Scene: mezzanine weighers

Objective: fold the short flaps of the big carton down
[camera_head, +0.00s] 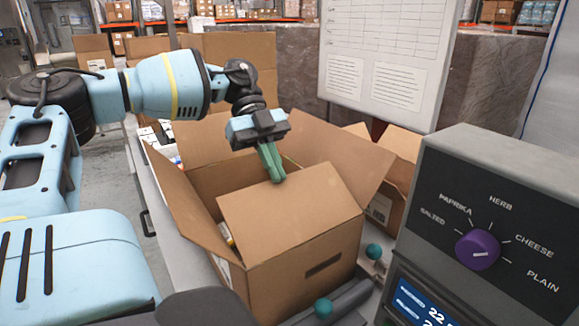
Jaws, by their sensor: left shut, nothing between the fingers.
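The big brown carton (285,291) stands open in the middle of the head view. Its near flap (290,215) slants inward over the opening. The left flap (173,188) leans outward, the right flap (345,160) stands up and leans outward, and the far flap (205,138) stands raised. My left gripper (277,179) is shut and empty, pointing down with its green fingertips at the upper edge of the near flap; I cannot tell whether they touch. Most of the carton's inside is hidden by the near flap. My right gripper is out of view.
A grey control box with a purple flavour knob (478,249) stands close on the right. Teal ball knobs (323,308) sit low beside the carton. Another open carton (396,150) is behind to the right. A white notice board (385,55) stands behind.

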